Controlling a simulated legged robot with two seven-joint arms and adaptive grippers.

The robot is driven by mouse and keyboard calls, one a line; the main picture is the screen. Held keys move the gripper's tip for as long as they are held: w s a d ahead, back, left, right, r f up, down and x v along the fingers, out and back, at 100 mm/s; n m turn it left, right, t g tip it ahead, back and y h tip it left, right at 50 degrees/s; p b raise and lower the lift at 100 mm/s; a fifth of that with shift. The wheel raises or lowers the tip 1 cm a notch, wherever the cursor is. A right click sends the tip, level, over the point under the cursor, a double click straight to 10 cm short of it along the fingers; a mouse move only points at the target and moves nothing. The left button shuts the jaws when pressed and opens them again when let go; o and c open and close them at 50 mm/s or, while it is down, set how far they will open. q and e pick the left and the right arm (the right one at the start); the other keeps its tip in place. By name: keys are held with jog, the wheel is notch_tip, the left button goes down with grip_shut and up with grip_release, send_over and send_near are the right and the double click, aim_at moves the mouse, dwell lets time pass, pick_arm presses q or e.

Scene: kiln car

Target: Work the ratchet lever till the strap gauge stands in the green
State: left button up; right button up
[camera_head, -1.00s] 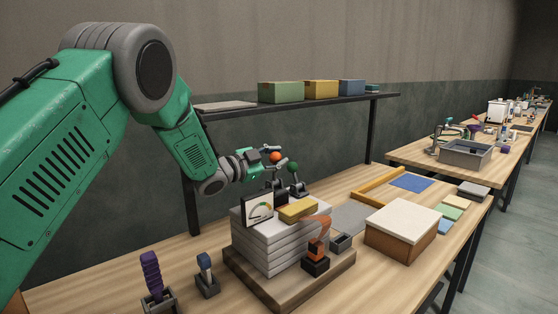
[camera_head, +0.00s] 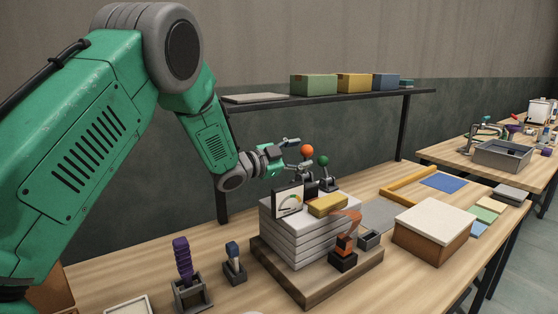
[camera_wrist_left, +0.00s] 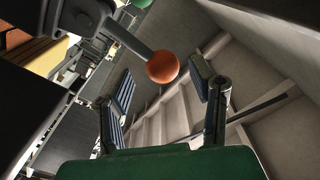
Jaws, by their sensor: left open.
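The ratchet lever with an orange ball knob (camera_head: 306,150) stands behind the stack of pale slabs (camera_head: 295,240). My left gripper (camera_head: 294,154) is open just left of the knob. In the left wrist view the orange knob (camera_wrist_left: 163,67) is ahead of and partly between the two open fingertips (camera_wrist_left: 162,88), with no clear contact. The strap gauge (camera_head: 289,201) shows a coloured arc on a white face; its needle is too small to read. A lever with a green knob (camera_head: 323,160) stands just right of the orange one. My right gripper is not in view.
A yellow block (camera_head: 328,205) lies on the slabs, which stand on a wooden board (camera_head: 320,288). An orange-and-black device (camera_head: 343,250) stands in front. A purple-handled tool (camera_head: 183,262) and a blue-handled one (camera_head: 234,262) stand left. A lidded box (camera_head: 430,236) is right.

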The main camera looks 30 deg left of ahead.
pick_arm(q)
jog(key=v, duration=1)
jog(key=shift+w+a+f, duration=0.2)
jog(key=shift+a, duration=0.15)
jog(key=shift+d, duration=0.1)
